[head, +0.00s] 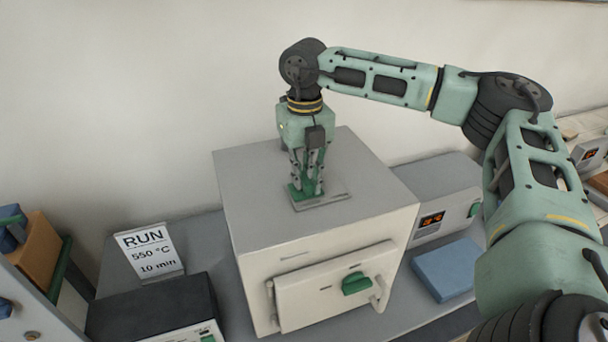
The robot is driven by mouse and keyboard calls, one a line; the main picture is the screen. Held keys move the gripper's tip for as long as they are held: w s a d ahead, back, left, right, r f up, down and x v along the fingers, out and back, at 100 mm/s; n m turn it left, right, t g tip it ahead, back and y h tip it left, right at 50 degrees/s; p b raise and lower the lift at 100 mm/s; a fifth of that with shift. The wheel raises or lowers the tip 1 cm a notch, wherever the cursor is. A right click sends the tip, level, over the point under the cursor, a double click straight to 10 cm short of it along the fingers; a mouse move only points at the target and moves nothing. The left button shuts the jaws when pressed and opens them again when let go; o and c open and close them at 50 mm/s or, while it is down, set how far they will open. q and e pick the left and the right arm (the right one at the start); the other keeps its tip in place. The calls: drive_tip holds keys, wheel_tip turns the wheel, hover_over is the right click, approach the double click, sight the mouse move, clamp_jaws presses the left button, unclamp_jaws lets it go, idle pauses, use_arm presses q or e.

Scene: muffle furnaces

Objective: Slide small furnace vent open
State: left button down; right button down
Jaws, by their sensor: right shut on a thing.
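The small furnace (320,230) is a cream box on the grey bench, with its front door (325,290) closed. The door has a green knob and a pale handle. On the furnace top is the vent, a flat grey plate (334,200) with a green part at the fingers. My right gripper (307,190) points straight down over the vent, its fingers shut on the green vent slider. The fingers hide much of the slider, so how far the vent is open cannot be told. My left gripper is out of view.
A control box (440,195) with an orange display stands right of the furnace, a blue block (445,268) before it. A sign (149,251) reading RUN 550 °C 10 min and a dark-topped device (155,308) are at left. The wall is behind.

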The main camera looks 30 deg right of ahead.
drive_tip(key=d, duration=0.2)
drive_tip(key=s+d+b, duration=0.1)
drive_tip(key=d, duration=0.2)
drive_tip(key=shift+s, duration=0.1)
drive_tip(key=shift+r, duration=0.1)
drive_tip(key=c, duration=2.1)
unclamp_jaws()
drive_tip(key=o, duration=0.4)
drive_tip(key=shift+s+d, duration=0.1)
drive_tip(key=shift+d, duration=0.1)
drive_tip(key=shift+a, duration=0.1)
